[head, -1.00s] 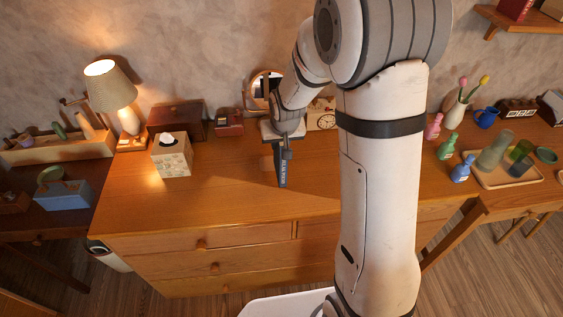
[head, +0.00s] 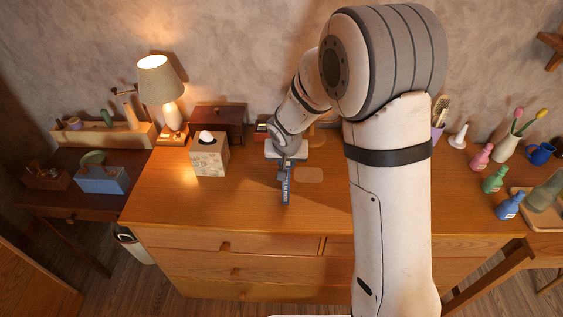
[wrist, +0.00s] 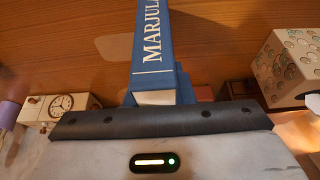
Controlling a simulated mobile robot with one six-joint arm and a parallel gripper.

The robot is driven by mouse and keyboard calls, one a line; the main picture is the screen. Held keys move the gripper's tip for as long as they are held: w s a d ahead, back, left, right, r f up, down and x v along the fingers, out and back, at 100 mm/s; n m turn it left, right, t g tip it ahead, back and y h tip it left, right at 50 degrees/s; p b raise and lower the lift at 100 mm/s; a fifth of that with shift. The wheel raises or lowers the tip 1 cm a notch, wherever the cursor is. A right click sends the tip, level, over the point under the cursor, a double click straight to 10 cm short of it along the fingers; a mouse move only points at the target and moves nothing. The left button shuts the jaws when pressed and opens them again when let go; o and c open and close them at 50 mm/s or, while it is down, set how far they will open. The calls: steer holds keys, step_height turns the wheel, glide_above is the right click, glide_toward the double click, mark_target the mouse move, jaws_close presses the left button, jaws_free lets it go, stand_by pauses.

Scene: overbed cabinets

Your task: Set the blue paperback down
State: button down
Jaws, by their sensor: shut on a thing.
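The blue paperback (head: 286,190) hangs spine outward below my gripper (head: 287,162), over the wooden dresser top (head: 240,205). My gripper is shut on its upper end. In the wrist view the blue cover with white letters (wrist: 155,50) extends away from the dark gripper edge (wrist: 160,122). The fingertips are hidden there. I cannot tell whether the book's lower end touches the dresser top.
A tissue box (head: 209,158) stands left of the book, with a lit lamp (head: 165,90) and a dark wooden box (head: 219,120) behind. A clock (wrist: 55,105) shows in the wrist view. Small bottles (head: 494,180) stand right. The dresser top's front left is clear.

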steer(key=shift+f, duration=0.2)
steer(key=shift+f, duration=0.2)
steer(key=c, duration=1.3)
jaws_free()
steer(key=shift+r, duration=0.1)
steer(key=shift+o, duration=0.2)
